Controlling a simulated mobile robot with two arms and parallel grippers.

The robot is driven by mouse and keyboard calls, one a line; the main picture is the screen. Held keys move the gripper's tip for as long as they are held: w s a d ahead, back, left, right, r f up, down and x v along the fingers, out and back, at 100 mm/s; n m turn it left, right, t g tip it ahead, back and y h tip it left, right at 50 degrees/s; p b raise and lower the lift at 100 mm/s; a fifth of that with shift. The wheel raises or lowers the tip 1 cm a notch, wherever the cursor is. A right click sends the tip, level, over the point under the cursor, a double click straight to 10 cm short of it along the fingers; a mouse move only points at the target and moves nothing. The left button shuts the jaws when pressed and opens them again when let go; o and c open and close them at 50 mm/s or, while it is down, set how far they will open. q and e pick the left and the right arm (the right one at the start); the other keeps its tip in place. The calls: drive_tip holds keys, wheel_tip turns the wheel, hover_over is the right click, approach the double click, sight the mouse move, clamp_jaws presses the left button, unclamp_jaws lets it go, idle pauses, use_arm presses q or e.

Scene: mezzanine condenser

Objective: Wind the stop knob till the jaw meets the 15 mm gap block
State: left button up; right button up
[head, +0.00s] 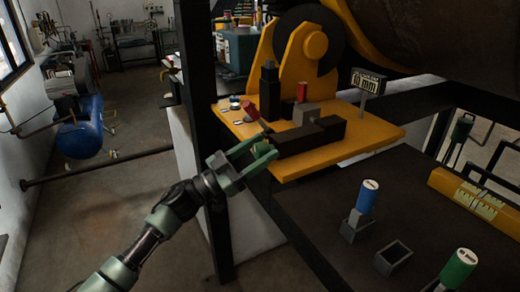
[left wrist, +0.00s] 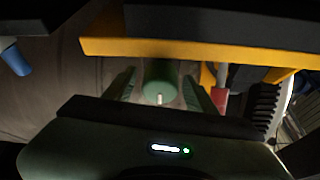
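A dark vise-like fixture (head: 310,135) lies on the yellow plate (head: 385,131). A grey block (head: 308,113) with a red cylinder (head: 302,92) stands at it; I cannot tell whether the jaw touches the block. My left gripper (head: 262,149) is at the fixture's near left end. In the left wrist view a green round knob (left wrist: 160,78) with a pale pin is between the fingers of the left gripper (left wrist: 160,92). Dark gaps show on both sides, so the fingers look open around it. In the head view the fingers mostly hide the knob. My right gripper is not in view.
A small gap sign in mm (head: 368,82) stands on the plate. A red handle (head: 251,110) leans near the fixture's left. On the dark bench are a blue-topped piece (head: 367,197), an empty socket (head: 393,257) and a green-topped piece (head: 459,268). A dark post (head: 196,100) stands beside my arm.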

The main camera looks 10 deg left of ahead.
use_arm(q)
clamp_jaws()
drive_tip(key=shift+f+m+g+h+b, duration=0.2)
drive_tip(key=shift+m+g+h+b, duration=0.3)
drive_tip(key=shift+m+b, duration=0.6)
drive_tip(key=shift+r+m+g, duration=0.15)
drive_tip(key=shift+m+g, duration=0.35)
drive_tip(key=shift+m, duration=0.5)
drive_tip(key=shift+o, duration=1.2)
unclamp_jaws()
drive_tip(key=b+v, duration=0.3)
drive_tip(key=v, duration=0.4)
drive_tip(key=shift+s+a, duration=0.15)
drive_tip(key=shift+a, duration=0.2)
